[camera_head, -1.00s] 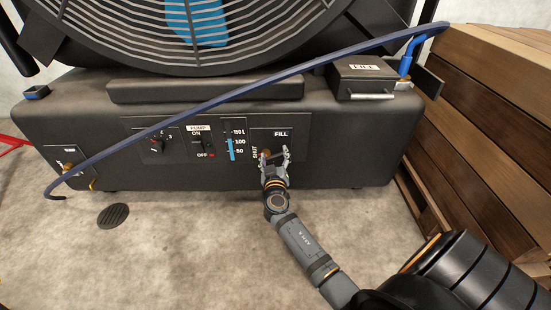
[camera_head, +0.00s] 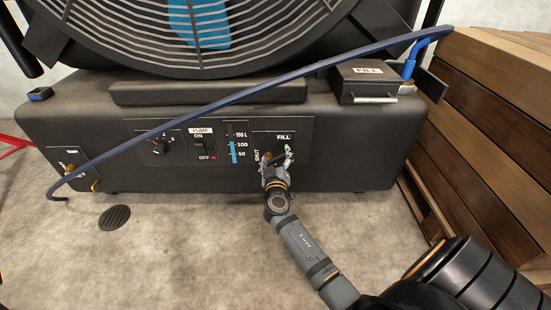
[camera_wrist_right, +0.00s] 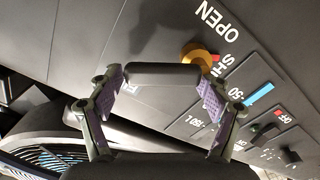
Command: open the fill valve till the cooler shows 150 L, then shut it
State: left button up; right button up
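My right gripper (camera_head: 277,157) is at the fill valve on the FILL panel (camera_head: 299,139) of the cooler (camera_head: 340,160). In the right wrist view its fingers (camera_wrist_right: 163,88) are spread apart, one on each side of a dark rounded bar that looks like the valve handle (camera_wrist_right: 163,76). Contact is hard to tell. The brass valve hub (camera_wrist_right: 194,54) shows beside the right finger, near the words OPEN and SHUT. The gripper hides much of the valve in the head view. The level gauge (camera_head: 233,150) shows blue to slightly above 100. My left gripper is not in view.
The pump switch (camera_head: 199,146) and a dial (camera_head: 160,146) are left of the gauge. A blue hose (camera_head: 220,101) slants across the cooler's front. Wooden slats (camera_head: 490,130) stand close on the right. The floor in front is clear around a drain (camera_head: 114,216).

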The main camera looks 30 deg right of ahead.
jog(key=shift+o, duration=0.6)
jog(key=shift+s+a+f, duration=0.1)
jog(key=shift+s+a, duration=0.05)
jog(key=shift+a, duration=0.05)
jog(key=v, duration=1.1)
jog(key=shift+s, duration=0.35)
